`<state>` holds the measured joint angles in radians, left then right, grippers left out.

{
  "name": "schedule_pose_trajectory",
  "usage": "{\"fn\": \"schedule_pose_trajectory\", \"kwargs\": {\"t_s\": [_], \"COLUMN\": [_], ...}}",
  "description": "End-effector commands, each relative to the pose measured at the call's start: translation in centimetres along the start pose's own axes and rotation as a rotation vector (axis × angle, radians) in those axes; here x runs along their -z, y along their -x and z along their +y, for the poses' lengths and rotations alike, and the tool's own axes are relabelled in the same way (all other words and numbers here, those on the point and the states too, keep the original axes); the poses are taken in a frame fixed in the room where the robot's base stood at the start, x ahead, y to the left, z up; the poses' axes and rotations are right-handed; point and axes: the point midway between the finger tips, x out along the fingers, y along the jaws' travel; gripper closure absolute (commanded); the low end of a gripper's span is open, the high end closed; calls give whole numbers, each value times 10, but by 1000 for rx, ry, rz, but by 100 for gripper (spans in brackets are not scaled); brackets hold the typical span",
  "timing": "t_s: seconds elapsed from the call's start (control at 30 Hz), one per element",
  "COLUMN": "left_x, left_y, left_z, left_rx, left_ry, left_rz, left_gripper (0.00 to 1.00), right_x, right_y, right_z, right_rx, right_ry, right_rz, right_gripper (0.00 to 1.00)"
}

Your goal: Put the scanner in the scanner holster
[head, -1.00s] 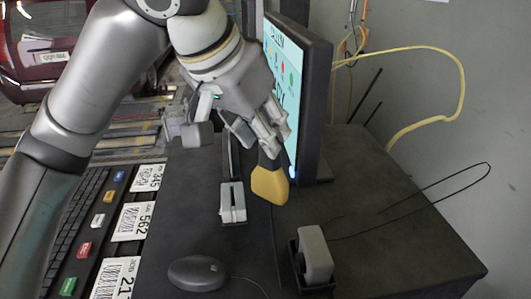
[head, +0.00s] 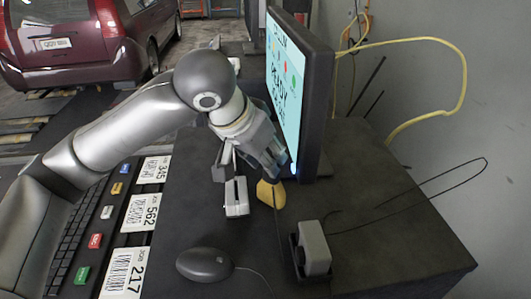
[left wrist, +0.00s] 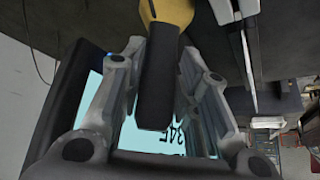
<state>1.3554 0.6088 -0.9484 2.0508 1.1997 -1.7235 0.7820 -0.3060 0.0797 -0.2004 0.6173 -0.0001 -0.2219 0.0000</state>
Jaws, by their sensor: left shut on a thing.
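The scanner has a yellow head (head: 270,194) and a black handle, which shows in the left wrist view (left wrist: 156,85). My left gripper (head: 268,166) is shut on the handle, in front of the monitor's lower edge. The yellow head points down toward the desk; whether it touches the desk I cannot tell. A pale grey slotted bracket (head: 236,197) stands just left of the scanner, apart from it. It may be the scanner holster, but I cannot be sure. Part of the handle is hidden by my fingers in the head view. My right gripper is not in view.
The monitor (head: 300,95) stands close behind my left gripper. A grey block (head: 314,248) in a black base sits at the front right, and a mouse (head: 205,264) at the front left. A keyboard (head: 75,235) and barcode labels line the left. The right desktop is mostly clear.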

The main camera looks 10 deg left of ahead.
Motion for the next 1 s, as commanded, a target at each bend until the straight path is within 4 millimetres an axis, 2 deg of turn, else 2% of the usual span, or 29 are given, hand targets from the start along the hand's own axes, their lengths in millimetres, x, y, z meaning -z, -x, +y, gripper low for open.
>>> {"fn": "schedule_pose_trajectory", "kwargs": {"t_s": [0.17, 0.2, 0.23, 0.53, 0.67, 0.77, 1.0], "left_x": [-2, -2, -2, -1, 1, 1, 1], "left_y": [-3, -2, -2, -2, 6, 21, 74], "left_z": [0, 0, 0, 0, 0, 0, 0], "left_rx": [-1, -1, -1, 0, 0, 0, 1], "left_ry": [0, 0, 0, 0, 0, 0, 0], "left_rz": [1, 0, 0, 0, 2, 4, 6], "left_gripper": [100, 65, 61, 61, 61, 61, 61], "right_x": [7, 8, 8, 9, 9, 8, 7], "right_y": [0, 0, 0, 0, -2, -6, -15], "right_z": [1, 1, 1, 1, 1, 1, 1], "right_rx": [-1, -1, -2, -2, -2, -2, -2], "right_ry": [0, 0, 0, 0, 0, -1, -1], "right_rz": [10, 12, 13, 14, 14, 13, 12], "right_gripper": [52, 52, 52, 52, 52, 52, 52]}}
